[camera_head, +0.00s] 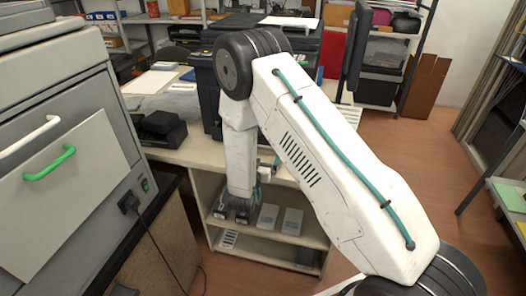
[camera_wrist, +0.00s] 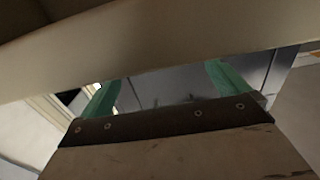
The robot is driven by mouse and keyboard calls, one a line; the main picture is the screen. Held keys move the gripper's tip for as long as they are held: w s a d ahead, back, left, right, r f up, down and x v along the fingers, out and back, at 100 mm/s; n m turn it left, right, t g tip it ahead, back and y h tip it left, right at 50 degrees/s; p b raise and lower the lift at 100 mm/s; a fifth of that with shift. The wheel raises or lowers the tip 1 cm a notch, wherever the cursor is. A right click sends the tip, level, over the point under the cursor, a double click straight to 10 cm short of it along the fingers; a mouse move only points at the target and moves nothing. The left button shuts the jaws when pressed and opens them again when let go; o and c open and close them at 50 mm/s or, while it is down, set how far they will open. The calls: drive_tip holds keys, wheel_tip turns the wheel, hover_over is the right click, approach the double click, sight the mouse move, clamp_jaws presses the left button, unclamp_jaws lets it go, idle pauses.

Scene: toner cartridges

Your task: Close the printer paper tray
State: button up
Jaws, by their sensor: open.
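A black printer-like machine (camera_head: 207,88) stands on the pale desk behind my arm, which hides much of it. I cannot make out its paper tray clearly, nor how far out it is. My arm bends down in front of the desk toward the open shelf unit. My gripper shows in the wrist view (camera_wrist: 165,90) with two teal fingers apart and nothing seen held. A pale beige board or edge crosses close in front of the camera and hides the fingertips. A grey surface shows between the fingers; I cannot tell what it is.
A large grey machine (camera_head: 80,110) with a white handle and a green handle (camera_head: 50,163) fills the left. A small black device (camera_head: 158,128) sits on the desk. Grey boxes (camera_head: 292,221) lie on the shelf (camera_head: 312,238). Wooden floor is clear at right.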

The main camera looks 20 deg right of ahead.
drive_tip(key=shift+v, duration=1.7)
drive_tip(key=c, duration=0.3)
drive_tip(key=shift+w+r, duration=0.1)
drive_tip(key=shift+r, duration=0.2)
drive_tip(key=c, duration=0.5)
drive_tip(key=r+m, duration=0.1)
drive_tip(key=s+r+m, duration=0.1)
drive_tip(key=r, duration=0.2)
drive_tip(key=shift+s+d+m, duration=0.25)
drive_tip(key=shift+d+m, duration=0.05)
drive_tip(key=shift+m, duration=0.1)
clamp_jaws()
drive_tip(key=s+d+f+m+g+y, duration=0.1)
drive_tip(key=s+m+g, duration=0.15)
drive_tip(key=m, duration=0.55)
drive_tip(key=s+d+m+g+y, duration=0.1)
drive_tip(key=s+m, duration=0.2)
drive_tip(key=m, duration=0.4)
drive_tip(key=shift+t, duration=0.35)
drive_tip(key=x, duration=1.2)
drive_tip(key=shift+w+d+r, duration=0.1)
drive_tip(key=shift+w+d, duration=0.05)
drive_tip(key=shift+d, duration=0.1)
drive_tip(key=shift+w+d, duration=0.25)
drive_tip(key=shift+w, duration=0.2)
